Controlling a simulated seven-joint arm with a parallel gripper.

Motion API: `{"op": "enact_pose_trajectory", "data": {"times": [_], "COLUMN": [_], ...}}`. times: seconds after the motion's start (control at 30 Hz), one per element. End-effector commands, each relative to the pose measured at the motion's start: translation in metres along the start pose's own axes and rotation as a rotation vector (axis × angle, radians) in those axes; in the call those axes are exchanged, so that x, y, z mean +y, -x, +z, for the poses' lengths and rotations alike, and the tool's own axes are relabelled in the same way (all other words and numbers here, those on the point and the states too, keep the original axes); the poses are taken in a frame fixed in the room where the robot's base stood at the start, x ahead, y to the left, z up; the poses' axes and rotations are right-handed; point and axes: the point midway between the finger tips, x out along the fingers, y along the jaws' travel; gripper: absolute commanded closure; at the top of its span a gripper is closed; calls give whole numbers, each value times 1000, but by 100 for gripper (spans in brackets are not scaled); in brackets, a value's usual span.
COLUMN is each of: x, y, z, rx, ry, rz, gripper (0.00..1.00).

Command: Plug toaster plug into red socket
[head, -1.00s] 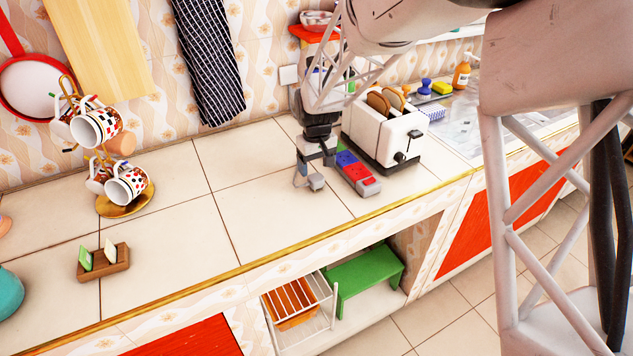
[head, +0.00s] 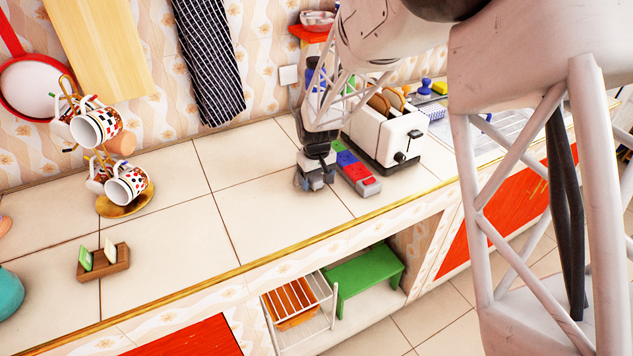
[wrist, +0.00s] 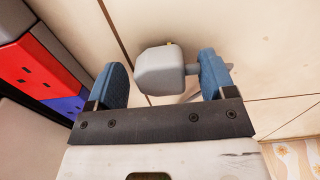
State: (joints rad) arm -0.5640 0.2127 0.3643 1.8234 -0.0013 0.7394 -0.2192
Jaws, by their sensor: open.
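The power strip lies on the counter beside the toaster (head: 388,135). Its red socket (head: 358,174) is at the near part, with the blue socket (head: 346,158) behind it. In the wrist view, the red socket (wrist: 48,72) and blue socket (wrist: 68,104) show at the left. My gripper (head: 316,182) is low over the counter, just left of the strip. In the wrist view, the grey plug (wrist: 160,72) lies between the two blue fingertips of my gripper (wrist: 162,66). The jaws are open; a gap shows at the left finger, and the plug's right side is close to the right finger.
A mug tree (head: 125,205) and a small wooden holder (head: 103,262) stand on the left of the counter. The counter middle is clear. The sink (head: 480,140) is right of the toaster.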

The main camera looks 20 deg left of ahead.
Motion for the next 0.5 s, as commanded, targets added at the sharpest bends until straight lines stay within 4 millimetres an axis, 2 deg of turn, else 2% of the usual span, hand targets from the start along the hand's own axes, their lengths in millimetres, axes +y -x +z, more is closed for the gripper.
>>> {"op": "enact_pose_trajectory", "data": {"times": [0.3,0.37,0.5], "x": [0,0,0], "y": [0,0,0], "z": [0,0,0], "rx": [0,0,0], "ry": [0,0,0], "rz": [0,0,0], "gripper": [23,31,52]}}
